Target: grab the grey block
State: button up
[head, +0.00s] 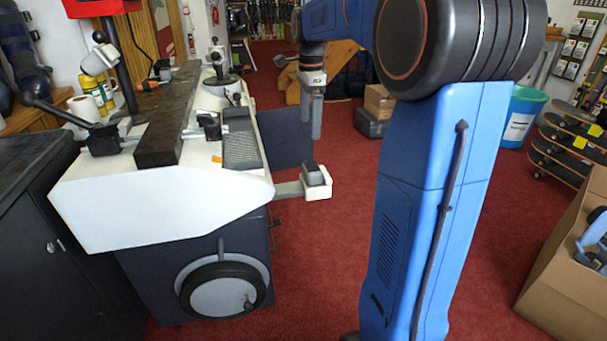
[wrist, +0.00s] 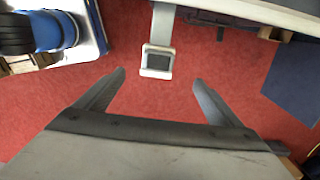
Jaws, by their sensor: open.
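The grey block (head: 316,174) sits in a small white holder (head: 318,192) at the end of an arm that sticks out from the side of the bench. In the wrist view the grey block (wrist: 158,62) shows from above as a dark square inside the pale holder (wrist: 158,73). My gripper (head: 316,136) hangs above the block in the head view, apart from it. In the wrist view my gripper (wrist: 160,76) is open and empty, its two fingers spread on either side of the holder's near end.
The white binding bench (head: 150,205) with its dark bar and clamps stands left of the block. A cardboard box (head: 565,270) is at the right, with skateboards (head: 565,150) on a rack behind. A teal bin (head: 521,115) stands farther back. Red carpet is clear around the holder.

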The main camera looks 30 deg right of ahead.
send_near(312, 167)
jog(key=f, duration=0.5)
jog(key=shift+w+a+f, duration=0.15)
jog(key=shift+w+a, duration=0.15)
jog(key=shift+s+d+f, duration=0.1)
jog(key=shift+d+f, duration=0.1)
jog(key=shift+f, duration=1.15)
jog(key=shift+s+d+f, duration=0.1)
jog(key=shift+d+f, duration=0.05)
jog(key=shift+f, duration=1.2)
jog(key=c, duration=1.2)
jog(key=shift+c, duration=0.2)
jog(key=shift+r, duration=0.1)
